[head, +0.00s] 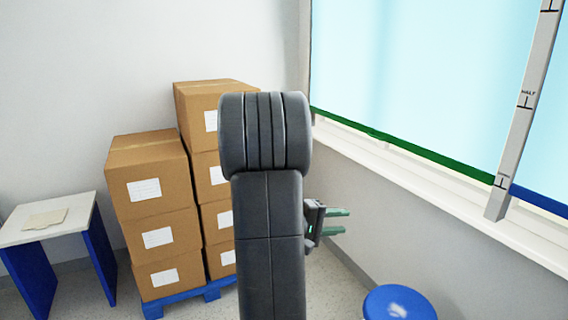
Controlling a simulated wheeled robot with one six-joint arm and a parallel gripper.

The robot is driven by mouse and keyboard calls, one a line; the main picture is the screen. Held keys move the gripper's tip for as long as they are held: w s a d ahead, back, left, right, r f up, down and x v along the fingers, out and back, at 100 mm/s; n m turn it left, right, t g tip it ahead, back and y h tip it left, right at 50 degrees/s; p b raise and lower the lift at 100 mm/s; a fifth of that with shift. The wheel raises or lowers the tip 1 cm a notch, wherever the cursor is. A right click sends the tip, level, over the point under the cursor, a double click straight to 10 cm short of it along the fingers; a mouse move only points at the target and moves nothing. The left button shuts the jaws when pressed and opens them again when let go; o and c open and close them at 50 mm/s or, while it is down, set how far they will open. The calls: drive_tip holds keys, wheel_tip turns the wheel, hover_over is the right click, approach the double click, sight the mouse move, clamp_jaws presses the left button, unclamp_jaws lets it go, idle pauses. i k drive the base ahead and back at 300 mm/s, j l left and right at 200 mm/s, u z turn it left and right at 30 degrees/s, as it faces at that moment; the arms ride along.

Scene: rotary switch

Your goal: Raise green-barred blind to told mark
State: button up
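The green-barred blind is a pale blue sheet (400,70) over the window at the upper right. Its green bar (400,143) runs along the bottom edge, just above the sill. The bar's right end meets a grey marked post (520,110), near the post's lowest visible mark (502,181). A mark labelled HALF (526,100) is higher on the post, and another mark is near the top edge. My gripper (340,221) sticks out right of my arm, below the sill in the picture. Its two greenish fingers are apart with nothing seen between them. No rotary switch shows.
A second blind with a blue bar (540,199) hangs right of the post. A blue round stool (398,303) stands at the bottom right. Stacked cardboard boxes (150,190) on a blue pallet and a small white-topped table (50,219) stand left. My arm hides the middle.

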sight(441, 84)
drive_tip(key=i+j+u, duration=0.2)
drive_tip(key=i, duration=0.4)
drive_tip(key=i+j+u, duration=0.2)
drive_tip(key=i, duration=0.45)
drive_tip(key=i+l+z, duration=0.5)
drive_tip(key=i+z, duration=0.15)
drive_tip(key=i, duration=0.2)
drive_tip(key=i+z, duration=0.3)
drive_tip(key=i, duration=0.15)
drive_tip(key=i+l, duration=0.25)
